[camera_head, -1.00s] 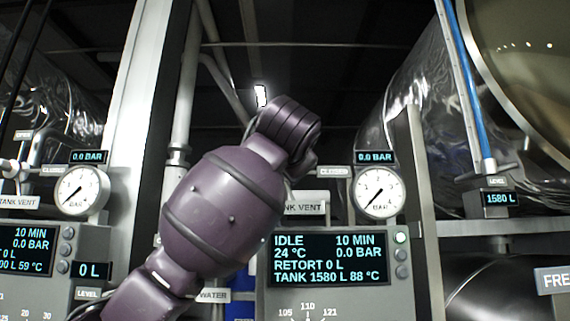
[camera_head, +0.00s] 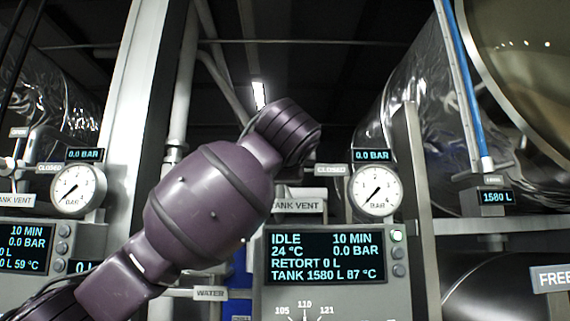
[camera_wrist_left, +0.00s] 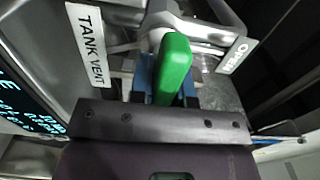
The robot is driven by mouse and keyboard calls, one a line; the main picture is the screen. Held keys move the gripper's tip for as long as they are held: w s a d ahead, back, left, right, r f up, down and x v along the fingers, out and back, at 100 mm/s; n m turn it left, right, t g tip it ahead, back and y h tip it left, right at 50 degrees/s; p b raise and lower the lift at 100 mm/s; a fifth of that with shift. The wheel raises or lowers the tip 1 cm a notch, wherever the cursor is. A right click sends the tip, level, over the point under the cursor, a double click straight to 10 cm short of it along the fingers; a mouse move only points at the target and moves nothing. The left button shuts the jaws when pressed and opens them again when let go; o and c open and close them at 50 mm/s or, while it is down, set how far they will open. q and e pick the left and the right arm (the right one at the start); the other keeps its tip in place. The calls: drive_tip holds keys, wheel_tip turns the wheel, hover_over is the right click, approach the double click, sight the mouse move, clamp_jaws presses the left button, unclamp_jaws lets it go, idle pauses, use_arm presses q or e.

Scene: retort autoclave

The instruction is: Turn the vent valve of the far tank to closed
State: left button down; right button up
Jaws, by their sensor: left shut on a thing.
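The vent valve's green lever (camera_wrist_left: 175,68) shows in the left wrist view, between the two fingers of my left gripper (camera_wrist_left: 163,85), which is shut on it. An OPEN label (camera_wrist_left: 236,56) is at the right of the lever and a TANK VENT label (camera_wrist_left: 90,45) at its left. In the head view my purple left arm covers the gripper and the lever. A CLOSED label (camera_head: 331,170) shows there beside the round gauge (camera_head: 376,190), above the TANK VENT label (camera_head: 298,206). My right gripper is not in view.
Below the label, a control panel display (camera_head: 325,256) reads IDLE, 0.0 BAR, TANK 1580 L 87 °C. A second station with a gauge (camera_head: 78,190) stands at the left. A grey post (camera_head: 142,120) stands between them. A blue level tube (camera_head: 460,85) is at the right.

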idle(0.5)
use_arm(q)
drive_tip(key=c, duration=1.1)
unclamp_jaws()
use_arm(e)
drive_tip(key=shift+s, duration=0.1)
use_arm(q)
drive_tip(key=shift+s, duration=0.1)
drive_tip(key=s+b, duration=0.3)
drive_tip(key=s, duration=0.7)
drive_tip(key=shift+s, duration=0.35)
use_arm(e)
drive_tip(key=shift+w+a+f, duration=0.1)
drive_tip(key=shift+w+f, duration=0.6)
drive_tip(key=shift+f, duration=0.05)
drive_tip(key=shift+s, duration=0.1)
use_arm(q)
drive_tip(key=shift+f, duration=0.1)
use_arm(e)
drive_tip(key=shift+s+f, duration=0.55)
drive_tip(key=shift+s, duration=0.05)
